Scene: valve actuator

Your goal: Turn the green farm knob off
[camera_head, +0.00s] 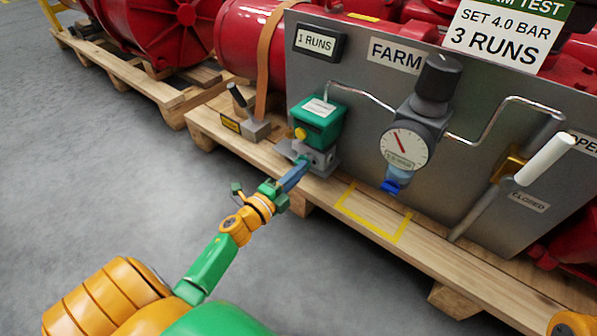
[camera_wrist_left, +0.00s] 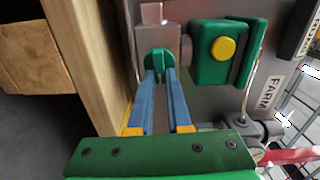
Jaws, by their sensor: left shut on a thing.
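The green knob (camera_wrist_left: 157,62) shows in the left wrist view as a round disc with a raised grip, on the grey valve body below the green actuator box. My left gripper (camera_wrist_left: 158,78) has its two blue fingers closed on the knob's grip, one on each side. In the head view my left gripper (camera_head: 302,166) reaches the valve from the lower left and mostly hides the knob. The green actuator box (camera_head: 318,121) with a yellow button sits just above, and also shows in the left wrist view (camera_wrist_left: 212,52). My right gripper is not in view.
The grey panel (camera_head: 350,85) carries a FARM label, a pressure gauge (camera_head: 404,147) with a black regulator knob, and a white-handled lever (camera_head: 544,160) at right. A small lever block (camera_head: 256,130) stands left of the valve. The wooden pallet (camera_head: 330,190) lies below; the floor at left is clear.

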